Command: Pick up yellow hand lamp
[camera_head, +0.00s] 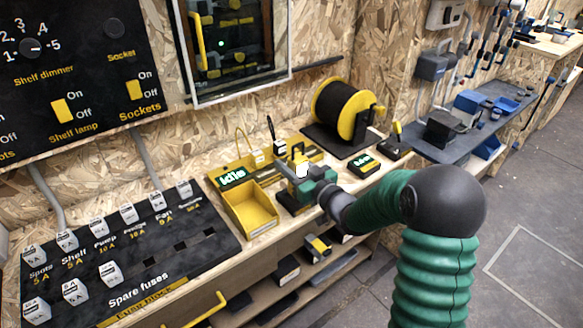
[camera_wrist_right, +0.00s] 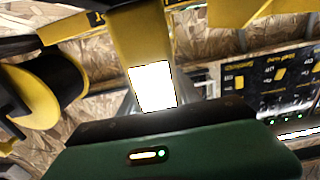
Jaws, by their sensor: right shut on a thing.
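The yellow hand lamp (camera_head: 301,170) is at my right gripper (camera_head: 298,174), above the bench beside the yellow tray. A small bright white panel shows on it. In the right wrist view the lamp (camera_wrist_right: 140,45) stands in front of the green gripper body, with its white panel lit. The right gripper is shut on the lamp; its fingertips are mostly hidden. I cannot tell whether the lamp's underside touches anything. My left gripper is in neither view.
A yellow open tray (camera_head: 250,211) and a black cable reel with yellow rim (camera_head: 358,112) stand on the bench. The fuse panel (camera_head: 150,240) lies to the left. A shelf below holds dark boxes. A grey side table (camera_head: 505,95) is at the right; open floor lies in front of it.

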